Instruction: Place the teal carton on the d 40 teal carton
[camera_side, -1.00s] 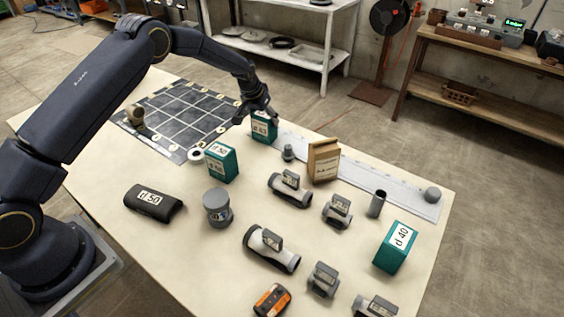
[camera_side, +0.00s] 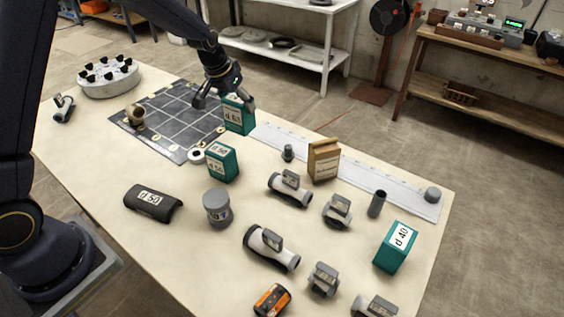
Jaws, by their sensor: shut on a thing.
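My gripper (camera_side: 225,103) is shut on a teal carton (camera_side: 239,116) labelled "d 63", at the right edge of the dark grid mat. The carton looks a little tilted; how far it is off the table is hard to tell. The d 40 teal carton (camera_side: 396,248) stands at the right front of the table, well apart from my gripper. Its white label faces up and to the side. Another teal carton (camera_side: 222,164), labelled "d 50", stands nearer the middle, beside a white ring.
Between the held carton and the d 40 carton stand a brown carton (camera_side: 324,160), grey pipe fittings (camera_side: 289,187) and a dark upright tube (camera_side: 377,204). A round holder (camera_side: 108,77) stands at the far left.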

